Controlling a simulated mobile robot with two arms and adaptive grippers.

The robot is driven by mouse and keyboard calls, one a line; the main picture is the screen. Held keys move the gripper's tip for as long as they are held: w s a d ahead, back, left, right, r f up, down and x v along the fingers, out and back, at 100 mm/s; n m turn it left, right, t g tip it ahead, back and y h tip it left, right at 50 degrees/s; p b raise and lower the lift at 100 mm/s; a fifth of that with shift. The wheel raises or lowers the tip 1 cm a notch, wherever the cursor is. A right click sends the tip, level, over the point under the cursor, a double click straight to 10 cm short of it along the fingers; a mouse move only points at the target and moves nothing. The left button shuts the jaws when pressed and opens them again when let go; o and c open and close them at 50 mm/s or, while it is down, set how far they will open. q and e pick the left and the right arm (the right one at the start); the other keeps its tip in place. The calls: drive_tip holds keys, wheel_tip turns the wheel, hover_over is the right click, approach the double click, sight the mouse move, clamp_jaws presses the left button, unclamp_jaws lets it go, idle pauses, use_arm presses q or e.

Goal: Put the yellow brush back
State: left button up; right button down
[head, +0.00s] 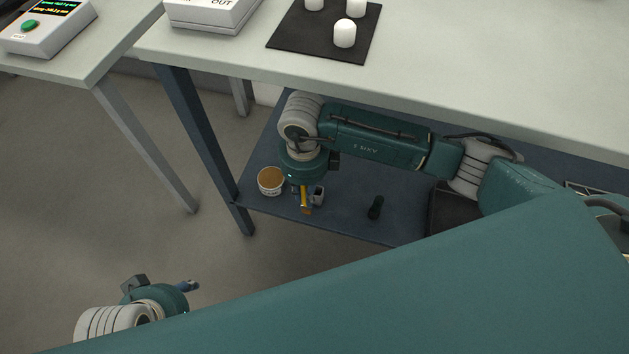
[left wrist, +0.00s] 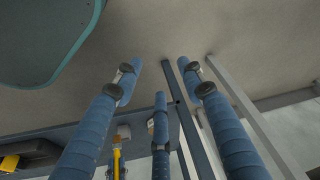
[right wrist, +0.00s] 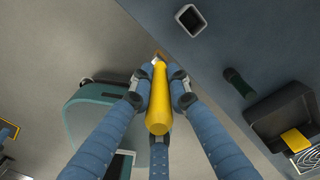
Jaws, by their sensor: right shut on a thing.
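The yellow brush (right wrist: 158,103) is held in my right gripper (right wrist: 160,85). Its handle lies between the blue fingers, and its brown tip points away from the wrist camera. The cup (right wrist: 190,20) stands apart from the brush in the right wrist view and looks empty. My left gripper (head: 188,286) is away from the shelf at lower left. In the left wrist view (left wrist: 165,75), its fingers are spread and empty.
A round tub (head: 271,181) with brown contents stands left of the cup. A dark green cylinder (head: 376,208) and a black bin (right wrist: 262,120) holding a yellow piece are right of it. The tabletop (head: 450,60) overhangs the shelf (head: 350,218); a table leg (head: 205,140) stands left.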

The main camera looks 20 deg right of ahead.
drive_tip(key=w+d+b, duration=0.1)
drive_tip(key=w+d, duration=0.4)
drive_tip(key=w, duration=0.2)
wheel_tip(320, 180, down, 7)
drive_tip(key=b, duration=0.2)
drive_tip(key=shift+s+a, duration=0.2)
drive_tip(key=shift+a, duration=0.1)
drive_tip(key=c, duration=1.7)
unclamp_jaws()
use_arm(q)
drive_tip(key=w+d+r+t+h, duration=0.1)
drive_tip(key=w+d+r+t, duration=0.1)
drive_tip(key=w, duration=0.5)
drive_tip(key=w+d+r+t, duration=0.2)
drive_tip(key=w+r+t, duration=0.2)
drive_tip(key=w, duration=0.3)
drive_tip(key=shift+w+d+r+t+h, duration=0.15)
drive_tip(key=shift+d+r+t+h, duration=0.15)
drive_tip(key=shift+r+t+h, duration=0.15)
use_arm(e)
drive_tip(key=shift+o, duration=0.2)
drive_tip(key=shift+r, duration=0.15)
